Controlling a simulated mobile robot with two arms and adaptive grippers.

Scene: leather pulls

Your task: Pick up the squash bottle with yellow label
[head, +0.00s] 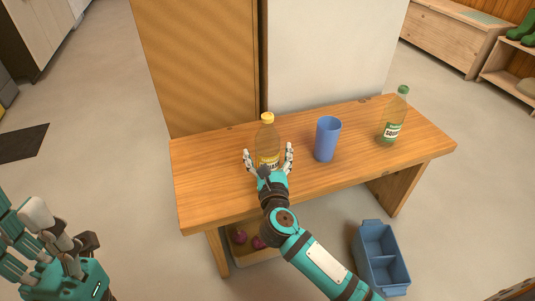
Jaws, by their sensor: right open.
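The squash bottle with yellow label (267,139) stands upright on the wooden bench, left of the blue cup. It has a yellow cap and pale yellow contents. My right gripper (268,158) is open in front of it, with one finger on each side of the bottle's lower part. The gripper partly hides the label and the bottle's base. I cannot tell whether the fingers touch it. My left gripper (48,235) is at the lower left edge, away from the bench; its fingertips are partly hidden, so its opening is unclear.
A blue cup (327,139) stands to the right of the bottle on the wooden bench (220,205). A green-capped bottle (393,117) stands at the bench's right. A cabinet (200,65) rises behind the bench.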

